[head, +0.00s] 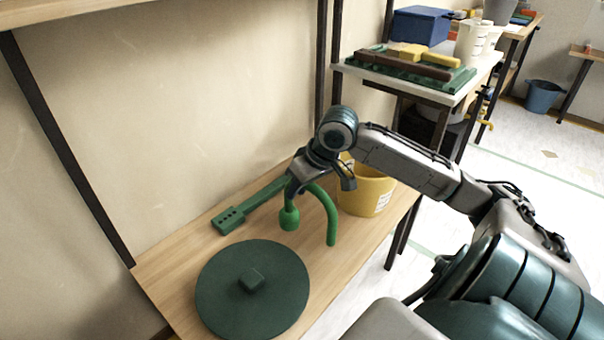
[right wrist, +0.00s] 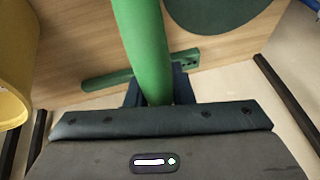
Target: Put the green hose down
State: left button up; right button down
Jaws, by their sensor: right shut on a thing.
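The bright green hose (head: 331,222) hangs in an arch from my right gripper (head: 300,178), with both ends pointing down and a thicker nozzle-like end on the left. My right gripper is shut on the hose, over the wooden shelf (head: 170,262). In the right wrist view the hose (right wrist: 145,45) runs down into the jaws. I cannot tell whether the hose ends touch the shelf. My left gripper is not in view.
A dark green round lid (head: 225,290) lies on the shelf's near part. A green bar-like tool (head: 230,219) lies behind the hose. A yellow bucket (head: 372,190) stands right of it. A white side table (head: 465,92) holds a green tray and tools.

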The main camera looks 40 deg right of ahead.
jog(key=w+d+f+b, duration=0.3)
jog(key=w+d+f, duration=0.1)
jog(key=d, duration=0.1)
jog(key=shift+w+d, duration=0.3)
jog(key=shift+d, duration=0.1)
jog(key=c, duration=1.3)
grip_release()
jog(key=shift+f, duration=0.2)
jog(key=shift+o, duration=0.2)
